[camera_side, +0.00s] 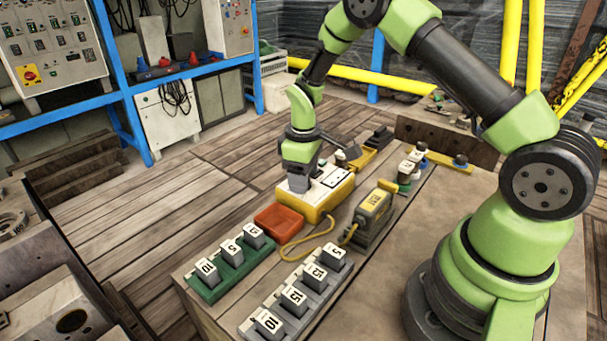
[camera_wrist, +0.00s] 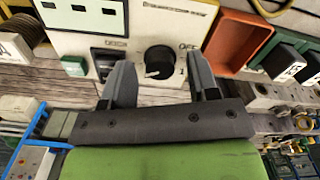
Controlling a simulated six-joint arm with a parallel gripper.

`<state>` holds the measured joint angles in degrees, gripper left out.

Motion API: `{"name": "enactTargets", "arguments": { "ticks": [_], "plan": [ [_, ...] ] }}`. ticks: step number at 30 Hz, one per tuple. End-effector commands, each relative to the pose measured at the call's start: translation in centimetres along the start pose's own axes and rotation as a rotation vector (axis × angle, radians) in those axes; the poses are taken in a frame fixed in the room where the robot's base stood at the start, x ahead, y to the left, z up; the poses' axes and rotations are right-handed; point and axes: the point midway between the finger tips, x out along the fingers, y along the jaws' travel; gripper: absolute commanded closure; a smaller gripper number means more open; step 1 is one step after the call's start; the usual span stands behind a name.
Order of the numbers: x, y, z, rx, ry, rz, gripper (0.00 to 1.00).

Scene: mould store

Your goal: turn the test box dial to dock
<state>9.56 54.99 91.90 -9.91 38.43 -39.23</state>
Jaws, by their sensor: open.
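The test box (camera_side: 335,184) is a yellow case with a white top panel, standing on the bench in the side view. Its panel (camera_wrist: 145,22) fills the upper middle of the wrist view. The round black dial (camera_wrist: 160,61) has a pale mark at its lower left; what it points to is unclear. A small dock label (camera_wrist: 115,43) is left of the dial, and an off label (camera_wrist: 188,47) is at its upper right. My gripper (camera_wrist: 161,71) is open, one finger left and one right of the dial. In the side view my gripper (camera_side: 298,181) is down at the box and hides the dial.
An orange tray (camera_side: 279,220) sits close beside the box, with a yellow cable near it. A green rack (camera_side: 231,267) and a grey rack (camera_side: 297,300) hold numbered blocks. A grey device with a yellow label (camera_side: 372,213) stands right of the box.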

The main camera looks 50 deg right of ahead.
Motion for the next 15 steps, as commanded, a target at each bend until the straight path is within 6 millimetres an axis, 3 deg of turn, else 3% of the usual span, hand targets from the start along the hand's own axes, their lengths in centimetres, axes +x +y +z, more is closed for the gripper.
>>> {"name": "enactTargets", "arguments": {
  "ticks": [7, 13, 15],
  "plan": [
    [0.05, 0.00, -0.01, 0.000, 0.000, 0.000, 0.48],
    [0.03, 0.01, -0.01, 0.000, 0.000, 0.000, 0.94],
    [0.03, 0.01, -0.01, 0.000, 0.000, 0.000, 0.95]
  ]
}}
